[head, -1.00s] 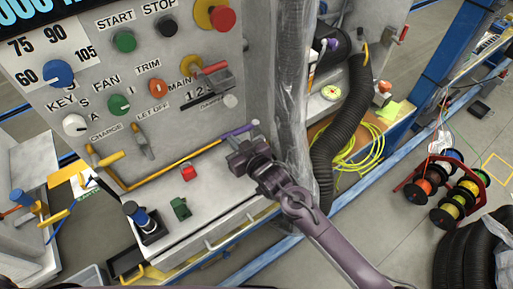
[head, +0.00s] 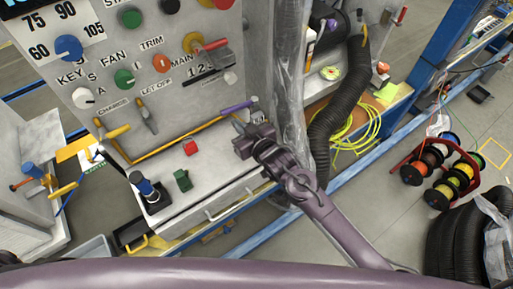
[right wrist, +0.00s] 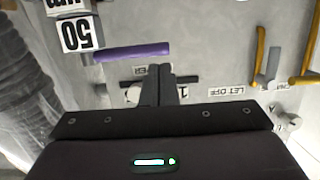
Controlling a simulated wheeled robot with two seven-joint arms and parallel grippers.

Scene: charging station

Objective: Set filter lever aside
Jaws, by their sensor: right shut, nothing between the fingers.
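No lever in view carries a readable "filter" label. A purple handle (head: 237,106) sticks out at the right lower part of the grey control panel. It also shows as a purple bar (right wrist: 136,52) in the right wrist view, just beyond the fingertips. My right gripper (head: 239,127) is just below this handle in the head view. In the right wrist view its fingers (right wrist: 160,70) are together and empty, and a gap to the bar cannot be judged. My left gripper is out of view.
The panel carries knobs, buttons and a red-handled lever (head: 212,46). A red block (head: 190,148) and a green block (head: 183,180) sit on the ledge (head: 215,176). A black corrugated hose (head: 340,105) hangs right of the plastic-wrapped post. A cable-reel rack (head: 440,170) stands on the floor.

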